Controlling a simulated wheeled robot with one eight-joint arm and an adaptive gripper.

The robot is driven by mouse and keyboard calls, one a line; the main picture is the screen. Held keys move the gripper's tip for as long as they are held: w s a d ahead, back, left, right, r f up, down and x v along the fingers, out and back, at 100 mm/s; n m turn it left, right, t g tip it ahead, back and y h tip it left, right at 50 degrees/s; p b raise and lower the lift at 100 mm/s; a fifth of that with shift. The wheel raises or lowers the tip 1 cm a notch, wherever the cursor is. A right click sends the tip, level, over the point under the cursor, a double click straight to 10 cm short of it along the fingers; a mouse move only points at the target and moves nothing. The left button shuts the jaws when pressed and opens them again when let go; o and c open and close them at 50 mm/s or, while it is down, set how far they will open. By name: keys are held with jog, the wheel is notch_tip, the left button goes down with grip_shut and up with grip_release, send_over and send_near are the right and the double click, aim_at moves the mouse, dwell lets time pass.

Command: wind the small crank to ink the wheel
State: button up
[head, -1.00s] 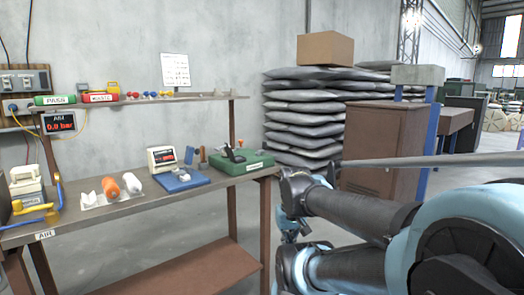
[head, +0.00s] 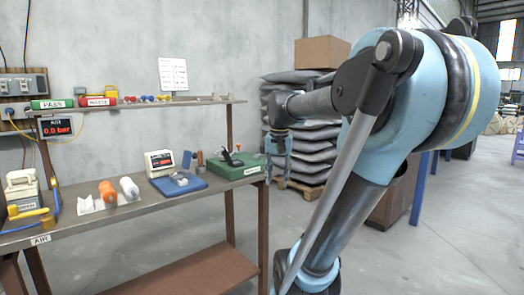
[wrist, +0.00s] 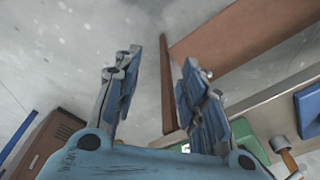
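A green device (head: 238,165) with a black lever (head: 232,154) and a pale label stands at the right end of the bench. A small red-topped part shows at its back. I cannot make out for certain which part is the crank or the ink wheel. My gripper (head: 281,168) hangs just right of the bench end, apart from the device. In the wrist view my gripper (wrist: 163,56) has its fingers spread with nothing between them. Part of the green device (wrist: 245,137) shows behind the right finger, and a grey part with a wooden handle (wrist: 287,158) shows at lower right.
The bench (head: 140,208) also carries a blue tray (head: 200,185), a white display unit (head: 160,160), and an orange roll (head: 108,192) beside a white roll (head: 129,187). A narrow shelf (head: 160,104) runs above. Stacked sacks (head: 312,165) stand behind my gripper.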

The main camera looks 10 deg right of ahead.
jog(key=w+r+m, duration=0.4)
jog(key=w+r, duration=1)
jog(key=w, duration=0.2)
notch_tip(320, 180, up, 6)
jog(key=m+g, duration=0.1)
jog(key=m, duration=0.4)
send_over(262, 147)
jog(key=w, duration=0.1)
notch_tip(262, 147, down, 17)
jog(key=shift+d+f, duration=0.1)
grip_shut()
